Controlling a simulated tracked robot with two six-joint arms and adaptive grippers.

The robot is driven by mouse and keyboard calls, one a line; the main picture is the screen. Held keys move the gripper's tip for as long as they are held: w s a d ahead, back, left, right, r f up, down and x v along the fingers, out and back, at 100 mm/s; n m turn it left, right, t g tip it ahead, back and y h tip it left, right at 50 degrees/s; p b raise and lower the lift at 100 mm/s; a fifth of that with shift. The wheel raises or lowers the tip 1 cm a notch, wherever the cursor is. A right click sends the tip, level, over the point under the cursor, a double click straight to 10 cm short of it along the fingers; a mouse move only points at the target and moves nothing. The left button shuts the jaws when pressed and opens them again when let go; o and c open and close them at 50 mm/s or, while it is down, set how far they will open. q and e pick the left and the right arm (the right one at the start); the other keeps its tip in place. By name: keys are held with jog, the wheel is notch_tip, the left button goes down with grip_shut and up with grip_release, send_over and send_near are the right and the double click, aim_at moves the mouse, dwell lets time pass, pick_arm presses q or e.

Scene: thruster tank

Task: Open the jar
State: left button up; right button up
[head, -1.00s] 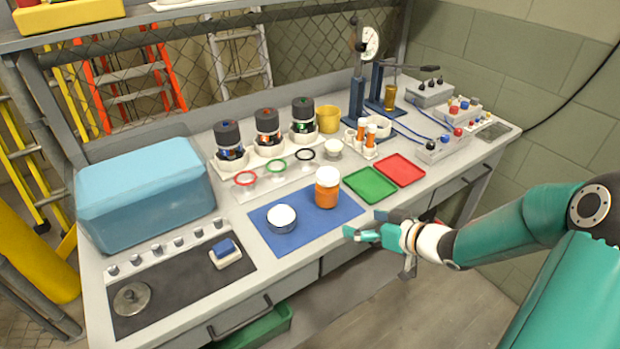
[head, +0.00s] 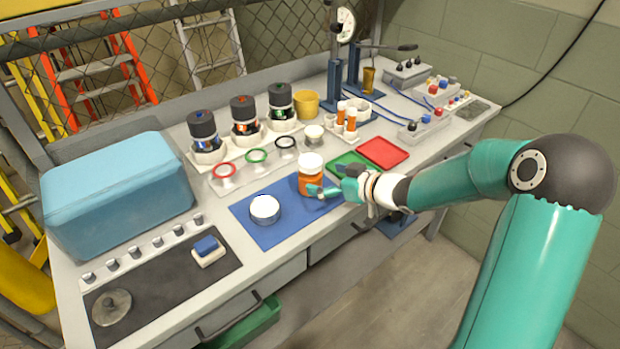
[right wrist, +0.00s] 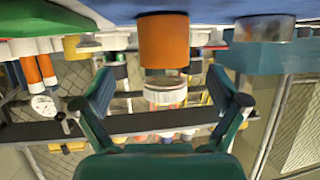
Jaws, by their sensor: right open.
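An orange jar (head: 311,183) with a white lid (head: 311,162) stands upright on the blue mat (head: 262,234). My right gripper (head: 322,192) is open at the jar's right front side, low by its orange body. In the right wrist view, which is upside down, the orange jar (right wrist: 163,42) and its white lid (right wrist: 165,94) show ahead between the spread fingers. I see no grip on the jar; whether a finger touches it, I cannot tell. My left gripper is not in view.
A low round container with a white top (head: 265,208) sits left of the jar on the mat. Green (head: 352,166) and red (head: 383,152) trays lie to the right. Behind stand a small white-topped cup (head: 314,133) and ring stands. A blue bin (head: 118,195) fills the left.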

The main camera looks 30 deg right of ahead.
jog(key=shift+a+x, duration=0.2)
jog(key=shift+x, duration=2.45)
jog(key=shift+s+f, duration=0.1)
jog(key=c, duration=1.4)
notch_tip(320, 180, up, 20)
jog(key=p, duration=0.8)
jog(key=o, duration=0.5)
jog(key=c, duration=0.9)
